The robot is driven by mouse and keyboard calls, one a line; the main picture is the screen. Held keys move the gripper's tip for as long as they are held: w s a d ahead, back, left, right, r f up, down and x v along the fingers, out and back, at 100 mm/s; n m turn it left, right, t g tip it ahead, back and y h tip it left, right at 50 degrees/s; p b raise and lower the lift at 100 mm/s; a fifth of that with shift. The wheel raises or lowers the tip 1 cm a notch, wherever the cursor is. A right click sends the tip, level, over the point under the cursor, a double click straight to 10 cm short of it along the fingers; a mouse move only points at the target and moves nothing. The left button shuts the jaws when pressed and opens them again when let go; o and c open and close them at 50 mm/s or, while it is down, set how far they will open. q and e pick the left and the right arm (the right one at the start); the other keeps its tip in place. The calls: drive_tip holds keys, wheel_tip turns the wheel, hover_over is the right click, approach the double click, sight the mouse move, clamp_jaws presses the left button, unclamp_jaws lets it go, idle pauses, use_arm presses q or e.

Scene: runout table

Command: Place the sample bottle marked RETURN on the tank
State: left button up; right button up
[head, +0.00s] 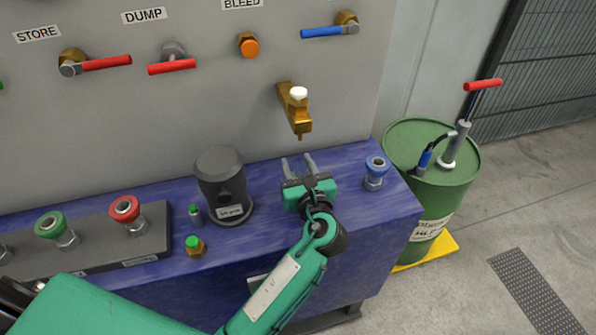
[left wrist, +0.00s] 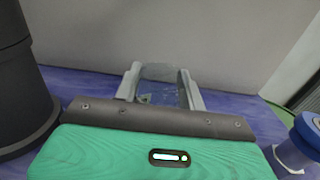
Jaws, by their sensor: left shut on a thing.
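My left gripper (head: 298,164) is over the blue bench top, below the brass sampling tap. It is shut on a clear, see-through bottle (left wrist: 158,73), which shows between the fingers in the left wrist view. The bottle is hard to make out in the head view, and I cannot read any RETURN mark on it. No thing in view can be read as the tank; a green drum (head: 430,190) with a partly readable label stands right of the bench. My right gripper is not in view.
The brass tap (head: 296,108) juts from the grey panel (head: 220,100). A dark cylinder (head: 222,178) stands left of my gripper, a blue-capped fitting (head: 375,172) right of it. Red and green couplings stand farther left. Valve handles line the panel above.

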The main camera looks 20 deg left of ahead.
use_arm(q)
drive_tip(key=shift+f, duration=0.1)
drive_tip(key=o, duration=1)
drive_tip(key=shift+o, duration=0.2)
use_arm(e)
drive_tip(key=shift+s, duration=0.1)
use_arm(q)
drive_tip(key=shift+s+d, duration=0.15)
drive_tip(key=b+v, duration=0.1)
drive_tip(key=v, duration=0.9)
drive_tip(key=shift+s+d, duration=0.2)
drive_tip(key=shift+s, duration=0.05)
drive_tip(key=shift+s+d, duration=0.3)
drive_tip(key=shift+s, duration=0.15)
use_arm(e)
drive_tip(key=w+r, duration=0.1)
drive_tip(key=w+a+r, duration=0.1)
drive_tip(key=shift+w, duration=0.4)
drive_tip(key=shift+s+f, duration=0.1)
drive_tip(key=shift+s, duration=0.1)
